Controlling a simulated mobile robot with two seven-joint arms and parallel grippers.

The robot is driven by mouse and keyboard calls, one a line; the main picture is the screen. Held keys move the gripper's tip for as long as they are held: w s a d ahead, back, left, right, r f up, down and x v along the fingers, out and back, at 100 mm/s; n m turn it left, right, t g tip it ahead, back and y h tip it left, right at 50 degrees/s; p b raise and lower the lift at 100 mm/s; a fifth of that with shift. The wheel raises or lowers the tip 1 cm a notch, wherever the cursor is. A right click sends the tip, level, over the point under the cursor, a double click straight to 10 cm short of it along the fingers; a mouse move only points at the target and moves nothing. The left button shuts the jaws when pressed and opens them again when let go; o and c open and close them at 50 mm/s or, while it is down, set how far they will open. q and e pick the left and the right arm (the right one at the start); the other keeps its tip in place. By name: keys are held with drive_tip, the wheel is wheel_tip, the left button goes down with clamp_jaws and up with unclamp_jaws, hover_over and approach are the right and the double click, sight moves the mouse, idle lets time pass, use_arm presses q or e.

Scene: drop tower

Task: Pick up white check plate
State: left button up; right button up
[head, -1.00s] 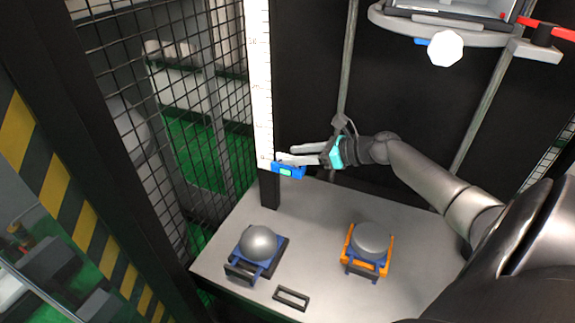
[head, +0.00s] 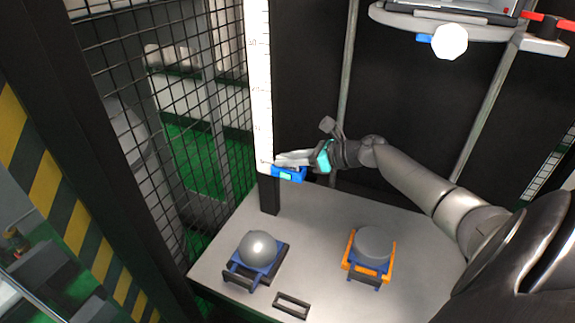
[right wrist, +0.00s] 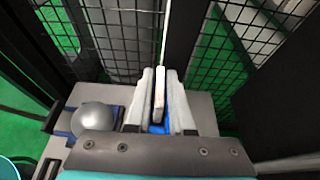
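The white check plate (right wrist: 160,92) shows in the right wrist view as a thin upright white piece between the two pale fingers of my right gripper (right wrist: 160,103). A narrow gap shows beside the plate, so the fingers look open around it. In the head view my right gripper (head: 294,158) is at the foot of the white ruler, just above a blue slider (head: 289,174). There the fingers largely hide the plate. The blue slider also shows low between the fingers in the right wrist view (right wrist: 158,128). My left gripper is not in view.
The white ruler (head: 260,90) stands on a black post. On the grey table (head: 318,222) are a steel ball (head: 258,247) on a blue cradle, a grey cylinder (head: 374,243) on an orange-and-blue base and a black handle (head: 292,305). Wire mesh (head: 180,100) borders the left.

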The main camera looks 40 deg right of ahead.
clamp_jaws()
drive_tip(key=shift+s+r, duration=0.1)
drive_tip(key=shift+r, duration=0.05)
idle(0.4)
